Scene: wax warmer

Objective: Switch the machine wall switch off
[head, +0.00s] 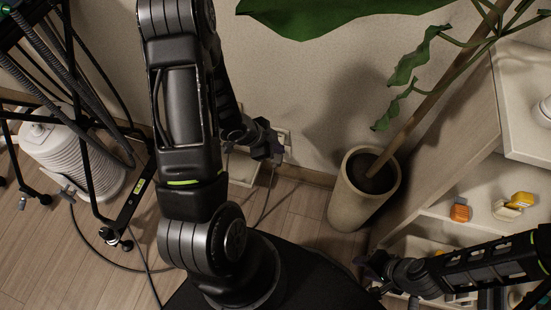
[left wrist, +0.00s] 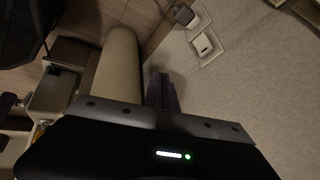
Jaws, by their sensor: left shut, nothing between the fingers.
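The wall switch (left wrist: 205,43) is a white square plate with a rocker, on the beige wall in the upper right of the left wrist view. A second white plate beside it has a dark plug (left wrist: 184,15) in it. In the head view a white plate (head: 284,136) shows low on the wall, partly hidden behind my left gripper (head: 268,150). My left gripper is shut and empty, close to the plates. Its fingers (left wrist: 163,92) show in the left wrist view, apart from the switch in the picture; contact cannot be told. My right gripper (head: 374,268) is at the lower right, its fingers unclear.
A tall beige planter (head: 348,200) with a leafy plant stands right of the switch area. White shelves (head: 455,185) with small items are at the right. A white ribbed canister (head: 75,155), a black frame and hoses stand at the left. Cables lie on the wood floor.

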